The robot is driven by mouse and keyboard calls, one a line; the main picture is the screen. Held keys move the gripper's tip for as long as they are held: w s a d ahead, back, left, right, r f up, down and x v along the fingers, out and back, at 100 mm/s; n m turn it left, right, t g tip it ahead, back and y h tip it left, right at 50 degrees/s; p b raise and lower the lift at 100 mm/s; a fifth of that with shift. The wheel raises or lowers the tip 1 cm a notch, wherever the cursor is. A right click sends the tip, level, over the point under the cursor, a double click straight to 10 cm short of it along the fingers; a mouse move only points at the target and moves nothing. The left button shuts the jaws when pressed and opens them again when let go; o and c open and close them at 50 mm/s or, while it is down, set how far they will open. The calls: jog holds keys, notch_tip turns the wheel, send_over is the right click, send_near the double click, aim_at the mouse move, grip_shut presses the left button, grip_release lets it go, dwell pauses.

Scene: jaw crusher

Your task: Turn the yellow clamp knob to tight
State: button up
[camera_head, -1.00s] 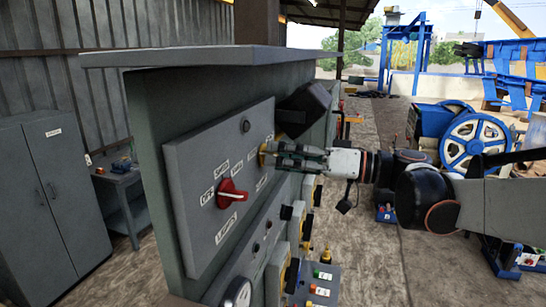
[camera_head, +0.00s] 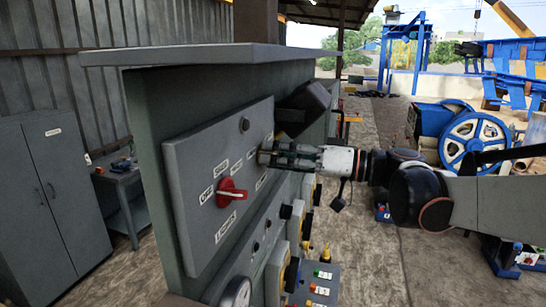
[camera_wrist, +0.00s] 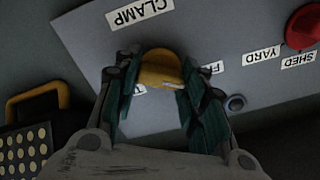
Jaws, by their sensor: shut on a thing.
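The yellow clamp knob (camera_wrist: 158,68) sits on the grey panel face, near the CLAMP label (camera_wrist: 140,12) in the wrist view. My gripper (camera_wrist: 157,88) is shut on it, with one green-padded finger on each side. Two small labels beside the knob are partly covered by the fingers, so I cannot read its setting for sure. In the head view my gripper (camera_head: 272,154) reaches the panel from the right, and its fingers mostly hide the knob.
A red rotary switch (camera_head: 231,192) stands out from the same panel (camera_head: 185,160), left of my gripper. A dark hooded box (camera_head: 303,106) juts out just above my gripper. More knobs and buttons lie below.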

jog(key=m+b, duration=0.2)
jog(key=m, duration=0.4)
jog(key=m+b, duration=0.1)
jog(key=m, duration=0.5)
jog(key=shift+b, duration=0.3)
jog(key=m+b, duration=0.1)
jog(key=m, duration=0.4)
jog(key=shift+m, duration=0.4)
jog(key=m, duration=0.5)
jog(key=shift+m+b, duration=0.35)
jog(key=shift+m, duration=0.05)
jog(key=o, duration=1.1)
jog(key=shift+c, duration=0.2)
jog(key=shift+r, duration=0.15)
